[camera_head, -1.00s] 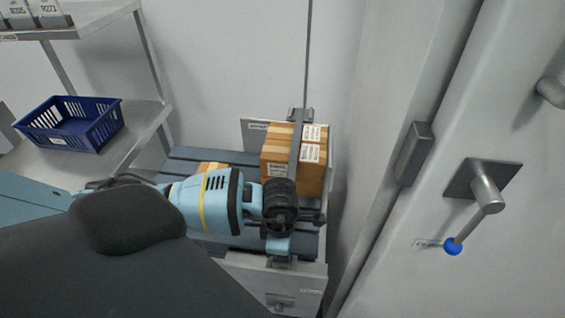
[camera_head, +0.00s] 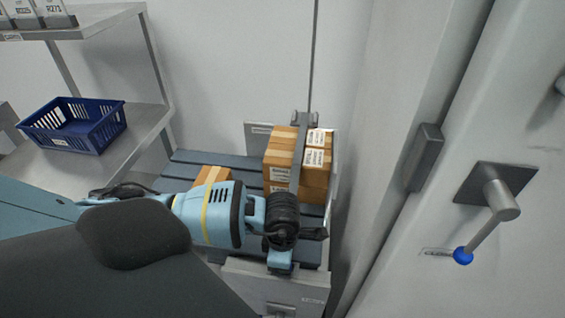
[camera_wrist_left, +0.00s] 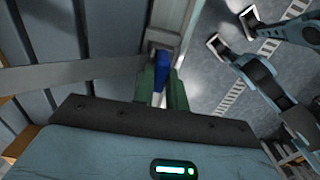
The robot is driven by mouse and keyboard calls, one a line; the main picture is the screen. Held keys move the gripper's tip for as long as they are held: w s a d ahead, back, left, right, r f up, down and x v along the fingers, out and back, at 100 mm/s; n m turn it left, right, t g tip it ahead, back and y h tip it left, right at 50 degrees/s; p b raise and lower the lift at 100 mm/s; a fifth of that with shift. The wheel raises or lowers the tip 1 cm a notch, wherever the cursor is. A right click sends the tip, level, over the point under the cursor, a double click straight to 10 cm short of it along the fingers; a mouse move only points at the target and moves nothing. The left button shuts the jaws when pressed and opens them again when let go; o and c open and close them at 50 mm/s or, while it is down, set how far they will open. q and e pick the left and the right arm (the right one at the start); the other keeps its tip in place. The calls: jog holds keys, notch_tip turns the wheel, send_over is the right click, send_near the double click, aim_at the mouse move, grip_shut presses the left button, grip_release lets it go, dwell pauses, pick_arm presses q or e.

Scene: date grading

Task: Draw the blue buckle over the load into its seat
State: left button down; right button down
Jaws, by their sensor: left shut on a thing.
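The blue buckle (camera_wrist_left: 162,72) is between the green fingers of my left gripper (camera_wrist_left: 162,88) in the left wrist view. The gripper is shut on it. A grey strap (camera_wrist_left: 80,73) runs left from the buckle. In the head view the strap (camera_head: 301,150) passes over the stacked cardboard boxes (camera_head: 279,158). My left gripper (camera_head: 281,266) is at the near edge of the slatted pallet, in front of the boxes, and its wrist hides the buckle there. A grey metal part (camera_wrist_left: 167,37) lies just beyond the buckle; I cannot tell whether it is the seat.
A smaller box (camera_head: 211,174) lies on the slatted pallet (camera_head: 183,172), left of the stack. A near end panel (camera_head: 275,285) stands below the gripper. A blue crate (camera_head: 72,126) sits on a shelf at left. A door handle with a blue knob (camera_head: 462,256) is at right.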

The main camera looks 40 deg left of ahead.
jog(key=shift+s, duration=0.2)
pick_arm(q)
jog(key=c, duration=1.3)
grip_release()
jog(key=shift+c, duration=0.2)
pick_arm(e)
jog(key=shift+s+f, duration=0.1)
jog(key=shift+s, duration=0.1)
pick_arm(q)
notch_tip(320, 180, up, 7)
jog(key=shift+f, duration=0.2)
jog(key=shift+r, duration=0.55)
pick_arm(e)
jog(key=shift+w+r, duration=0.3)
jog(key=shift+w, duration=0.05)
jog(key=shift+s, duration=0.25)
